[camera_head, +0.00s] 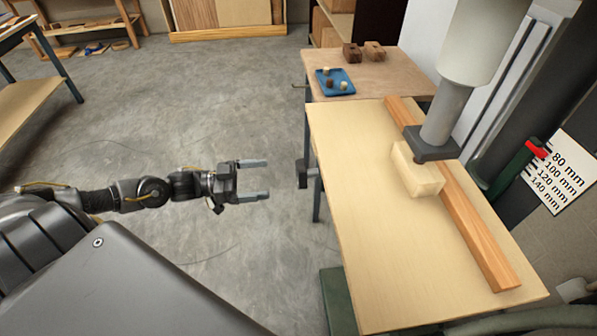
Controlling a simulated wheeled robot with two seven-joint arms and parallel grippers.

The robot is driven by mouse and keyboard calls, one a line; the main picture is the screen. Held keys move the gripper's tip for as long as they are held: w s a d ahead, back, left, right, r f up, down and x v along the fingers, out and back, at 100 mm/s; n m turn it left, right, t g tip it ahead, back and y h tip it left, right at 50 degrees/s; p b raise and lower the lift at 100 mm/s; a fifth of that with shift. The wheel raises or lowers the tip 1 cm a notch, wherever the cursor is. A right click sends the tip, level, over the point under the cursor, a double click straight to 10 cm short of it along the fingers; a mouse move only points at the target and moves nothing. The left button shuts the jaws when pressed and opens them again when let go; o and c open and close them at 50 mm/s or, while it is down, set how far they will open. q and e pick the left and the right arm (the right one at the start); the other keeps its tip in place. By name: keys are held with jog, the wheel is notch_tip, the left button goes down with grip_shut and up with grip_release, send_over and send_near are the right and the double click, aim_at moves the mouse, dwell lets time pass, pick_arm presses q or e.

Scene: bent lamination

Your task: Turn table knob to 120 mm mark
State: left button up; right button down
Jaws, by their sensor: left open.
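A dark part that looks like the table knob (306,174) sticks out from the left side of the light wooden machine table (370,260). A white scale card (562,172) at the right reads 80, 100, 120 and 140 mm. A red pointer (537,149) sits at the card's upper left, near the 80 mm mark; its exact reading is too small to tell. My left gripper (268,179) is open and empty. Its two fingers point right toward the knob, with a gap between them and it. My right gripper is not in view.
A grey machine column with a dark foot (436,143) stands over a pale block (416,172) beside a long wooden fence (465,215). A side table (385,72) holds a blue tray (335,82) and two brown blocks. The floor around my left arm is clear.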

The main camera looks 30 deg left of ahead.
aim_at(299, 175)
pick_arm(q)
jog(key=p+x, duration=0.1)
jog(key=x, duration=1)
jog(key=shift+p, duration=0.35)
jog(key=shift+a, duration=0.1)
jog(key=c, duration=1)
jog(key=shift+o, duration=0.2)
jog(key=shift+m, duration=0.4)
